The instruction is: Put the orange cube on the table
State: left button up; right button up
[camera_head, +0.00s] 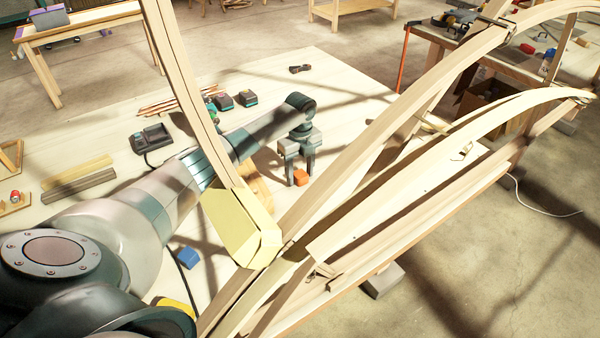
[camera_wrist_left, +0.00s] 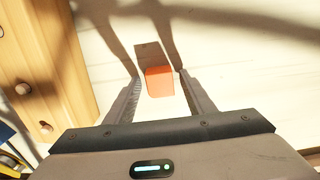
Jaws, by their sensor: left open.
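The orange cube (camera_head: 301,177) lies on the pale wooden table (camera_head: 340,85), near the bent laths. It also shows in the left wrist view (camera_wrist_left: 159,81), between and slightly beyond the fingertips. My left gripper (camera_head: 299,180) is open above the cube and points down, with a finger to either side of it. In the left wrist view my left gripper (camera_wrist_left: 158,78) shows a gap between each finger and the cube. My right gripper is in neither view.
Bent laths (camera_head: 375,125) arch over the table's right side, close to my left gripper. A yellow block (camera_head: 238,228) is at a lath's foot. A blue block (camera_head: 188,257), a black charger (camera_head: 151,138) and dark battery packs (camera_head: 224,102) lie around my arm. The table's far middle is mostly clear.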

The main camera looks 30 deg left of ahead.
aim_at(300, 173)
pick_arm(q)
jog(key=shift+r, duration=0.2)
notch_tip(300, 173, up, 12)
jog(key=b, duration=0.3)
jog(key=shift+f, duration=0.1)
dwell(0.6)
